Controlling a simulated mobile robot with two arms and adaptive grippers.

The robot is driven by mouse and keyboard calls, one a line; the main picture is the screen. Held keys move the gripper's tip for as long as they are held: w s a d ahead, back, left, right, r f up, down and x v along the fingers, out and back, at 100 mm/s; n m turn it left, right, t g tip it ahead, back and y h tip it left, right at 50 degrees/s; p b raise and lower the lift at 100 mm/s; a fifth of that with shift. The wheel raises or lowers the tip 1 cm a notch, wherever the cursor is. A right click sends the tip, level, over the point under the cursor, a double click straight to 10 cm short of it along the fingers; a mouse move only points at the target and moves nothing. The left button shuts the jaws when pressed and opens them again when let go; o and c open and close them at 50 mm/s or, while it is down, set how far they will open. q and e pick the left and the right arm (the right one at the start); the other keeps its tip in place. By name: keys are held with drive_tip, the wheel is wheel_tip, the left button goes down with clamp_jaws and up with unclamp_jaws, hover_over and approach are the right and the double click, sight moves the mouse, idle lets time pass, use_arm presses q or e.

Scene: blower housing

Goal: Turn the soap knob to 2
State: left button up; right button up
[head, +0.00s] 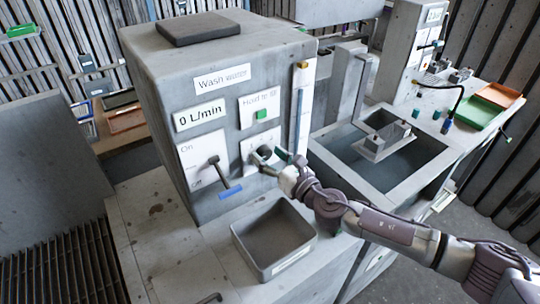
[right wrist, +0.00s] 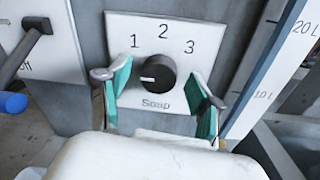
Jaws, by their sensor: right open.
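The soap knob (right wrist: 157,73) is a round dark knob on a white plate marked "Soap", with 1, 2 and 3 in an arc above it. Its white mark points left, below the 1. In the head view the knob (head: 264,152) sits low on the grey wash water housing (head: 225,70). My right gripper (right wrist: 162,84) is open, with one teal-padded finger left of the knob and one right of it. Gaps show between both fingers and the knob. In the head view the right gripper (head: 278,162) is at the plate. My left gripper is not in view.
An on/off lever (head: 219,170) with a blue handle is left of the knob, and a green button (head: 261,114) is above it. A level gauge (head: 299,105) stands to the right. A grey bin (head: 273,265) sits below, and a sink (head: 330,160) is at right.

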drive_tip(key=shift+c, duration=0.8)
drive_tip(key=c, duration=1)
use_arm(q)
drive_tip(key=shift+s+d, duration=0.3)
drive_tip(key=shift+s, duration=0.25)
